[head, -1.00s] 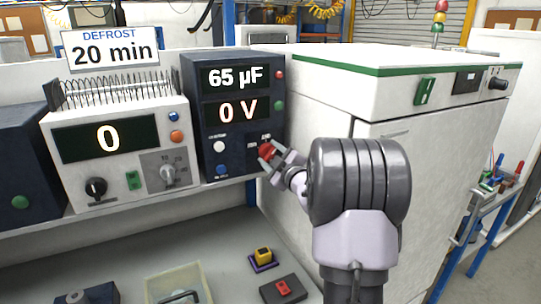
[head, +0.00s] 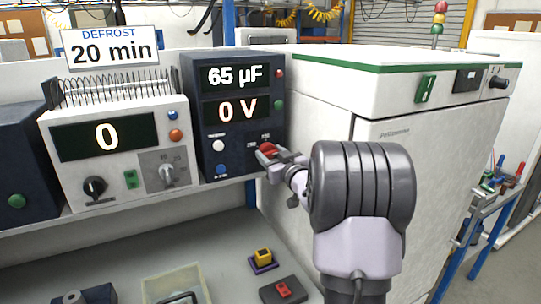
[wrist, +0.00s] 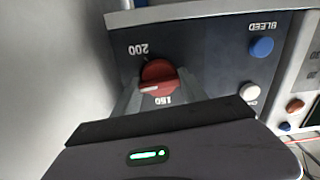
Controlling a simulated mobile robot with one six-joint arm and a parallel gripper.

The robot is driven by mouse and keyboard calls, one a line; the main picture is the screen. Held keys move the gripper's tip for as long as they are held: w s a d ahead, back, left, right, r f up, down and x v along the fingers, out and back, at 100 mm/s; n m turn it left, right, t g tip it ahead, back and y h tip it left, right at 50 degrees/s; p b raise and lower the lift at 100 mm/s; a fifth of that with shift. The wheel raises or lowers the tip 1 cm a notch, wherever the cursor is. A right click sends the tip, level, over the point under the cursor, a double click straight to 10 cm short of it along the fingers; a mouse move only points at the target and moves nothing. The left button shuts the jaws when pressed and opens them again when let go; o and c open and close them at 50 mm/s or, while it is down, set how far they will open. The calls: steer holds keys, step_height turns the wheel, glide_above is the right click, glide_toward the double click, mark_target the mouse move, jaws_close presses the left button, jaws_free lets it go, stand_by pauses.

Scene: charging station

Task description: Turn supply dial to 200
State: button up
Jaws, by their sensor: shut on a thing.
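The supply dial is a red knob (head: 266,149) low on the right of the dark supply unit (head: 238,60). My gripper (head: 270,156) is shut on it, with one finger on either side. In the wrist view, which shows the panel upside down, the red dial (wrist: 158,74) sits between the fingers. A white mark shows on its lower left part; I cannot tell exactly which value it points to. The label 200 (wrist: 140,50) and the label 150 (wrist: 172,100) are beside the dial. The supply displays (head: 236,110) read 65 µF and 0 V.
A blue BLEED button (wrist: 262,47) and a white button (wrist: 250,91) are on the same panel. A white unit (head: 108,138) showing 0 stands left. A white cabinet (head: 415,150) stands right, behind my arm. A yellow-topped block (head: 263,257) and a red-switch box (head: 283,290) lie below.

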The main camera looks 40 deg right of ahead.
steer(key=m, duration=0.6)
steer(key=shift+p, duration=0.4)
steer(key=m+p, duration=0.1)
steer(key=m, duration=0.5)
steer(key=shift+m, duration=0.4)
steer(key=o, duration=1.4)
steer(key=shift+c, duration=0.2)
steer(key=p+v, duration=0.2)
steer(key=v, duration=1.5)
steer(key=shift+s, duration=0.25)
steer(key=shift+d, duration=0.1)
